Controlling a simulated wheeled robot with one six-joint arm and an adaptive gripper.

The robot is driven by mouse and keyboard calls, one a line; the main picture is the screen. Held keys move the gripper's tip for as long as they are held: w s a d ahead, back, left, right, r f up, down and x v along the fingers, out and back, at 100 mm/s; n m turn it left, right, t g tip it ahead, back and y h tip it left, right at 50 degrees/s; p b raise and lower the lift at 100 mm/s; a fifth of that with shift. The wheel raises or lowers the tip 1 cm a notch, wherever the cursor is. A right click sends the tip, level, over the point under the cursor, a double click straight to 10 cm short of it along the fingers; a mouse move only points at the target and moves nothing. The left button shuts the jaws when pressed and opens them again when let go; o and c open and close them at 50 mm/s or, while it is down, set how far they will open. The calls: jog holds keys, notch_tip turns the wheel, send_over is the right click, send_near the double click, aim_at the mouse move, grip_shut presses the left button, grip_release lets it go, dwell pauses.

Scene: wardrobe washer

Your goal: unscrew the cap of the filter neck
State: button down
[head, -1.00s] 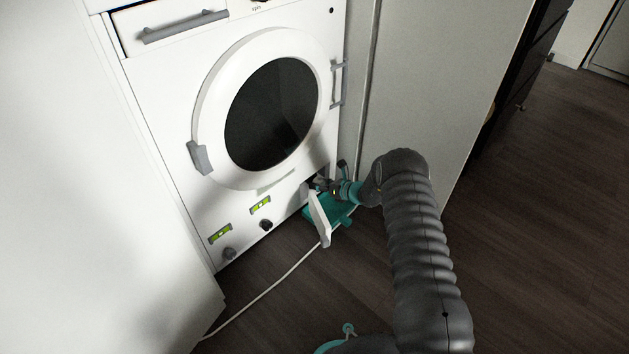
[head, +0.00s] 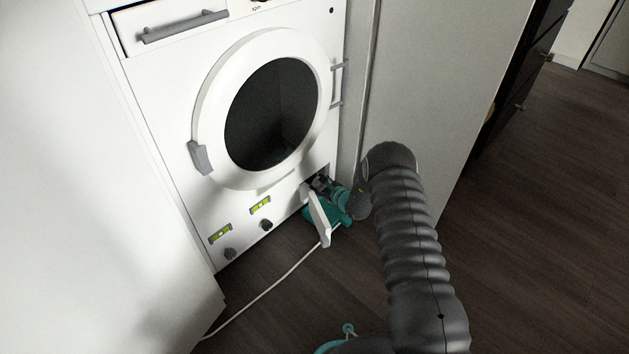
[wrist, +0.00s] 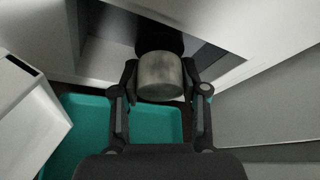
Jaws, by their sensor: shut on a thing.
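The cap (wrist: 159,76) is a grey, worn-looking cylinder at the mouth of the square opening low on the washer, in the wrist view. A dark part behind it runs back into the opening. My gripper (wrist: 160,92) is shut on the cap, with one dark finger on each side of it. In the head view my gripper (head: 322,184) reaches into the opening at the washer's lower right, and the cap cannot be made out there. The filter neck is mostly hidden behind the cap.
A teal tray (wrist: 152,124) lies on the floor under the opening. The open white flap (head: 319,218) stands out just left of my gripper. A white panel (head: 430,90) stands close on the right. A white cable (head: 262,293) crosses the floor.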

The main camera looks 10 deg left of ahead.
jog(key=c, duration=0.5)
grip_release()
jog(key=m+g+y, duration=0.1)
jog(key=m, duration=0.1)
jog(key=shift+d+m+g, duration=0.1)
jog(key=shift+m+g, duration=0.2)
jog(key=shift+m, duration=0.1)
jog(key=m+g+y, duration=0.1)
jog(key=m, duration=0.1)
jog(key=shift+m+g, duration=0.3)
jog(key=shift+m, duration=0.1)
jog(key=m+g+y, duration=0.1)
jog(key=m, duration=0.1)
jog(key=shift+f+m+y, duration=0.1)
jog(key=shift+m+y, duration=0.2)
jog(key=m+g+y, duration=0.1)
jog(key=m+y, duration=0.1)
jog(key=m, duration=0.1)
jog(key=shift+m, duration=0.3)
